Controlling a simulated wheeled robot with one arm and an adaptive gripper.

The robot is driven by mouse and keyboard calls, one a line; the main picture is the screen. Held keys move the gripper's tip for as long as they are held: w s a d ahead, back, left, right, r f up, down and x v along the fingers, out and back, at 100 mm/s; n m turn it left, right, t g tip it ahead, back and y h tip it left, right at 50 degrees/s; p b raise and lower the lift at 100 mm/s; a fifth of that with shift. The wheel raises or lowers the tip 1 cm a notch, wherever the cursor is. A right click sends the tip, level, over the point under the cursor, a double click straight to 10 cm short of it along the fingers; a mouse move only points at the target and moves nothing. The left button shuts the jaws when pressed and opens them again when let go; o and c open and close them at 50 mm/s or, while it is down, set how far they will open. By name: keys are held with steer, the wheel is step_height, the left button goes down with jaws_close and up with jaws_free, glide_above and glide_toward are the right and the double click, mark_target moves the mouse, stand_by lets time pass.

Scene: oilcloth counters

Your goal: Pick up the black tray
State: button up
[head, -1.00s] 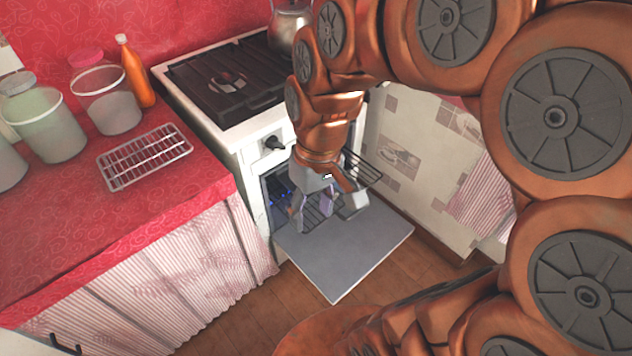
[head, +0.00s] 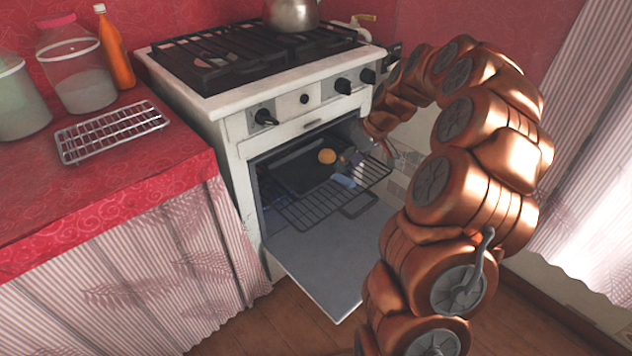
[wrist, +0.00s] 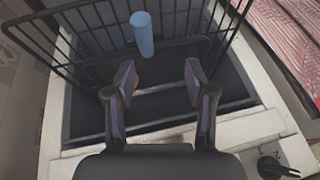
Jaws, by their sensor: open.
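The black tray (head: 298,170) lies inside the open oven, seen in the head view as a dark flat pan with a rim. A round orange-yellow item (head: 327,156) rests on or just over it. A blue cylinder (head: 345,181) lies at the wire rack near the tray's right side; it also shows in the wrist view (wrist: 143,35). My gripper (wrist: 158,76) is open and empty, its fingers apart just short of the wire rack. In the head view the gripper is small and partly hidden at the oven's right side.
The oven door (head: 325,258) is folded down. The wire rack (head: 315,207) juts out above it. The stove top (head: 250,55) carries a kettle (head: 292,14). A red counter (head: 110,185) with jars, a bottle and a cooling rack (head: 110,130) stands left.

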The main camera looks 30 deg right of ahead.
mark_target(342, 175)
steer(key=shift+w+d+f, duration=0.2)
steer(key=shift+d+f, duration=0.55)
steer(key=shift+f, duration=0.2)
steer(key=shift+w+b+x, duration=0.15)
steer(key=shift+b+x, duration=0.4)
steer(key=shift+x, duration=1.25)
steer(key=shift+w+b+x, duration=0.2)
steer(key=shift+b+x, duration=0.35)
steer(key=shift+x, duration=1.25)
steer(key=shift+r, duration=0.1)
steer(key=shift+c, duration=0.3)
jaws_close()
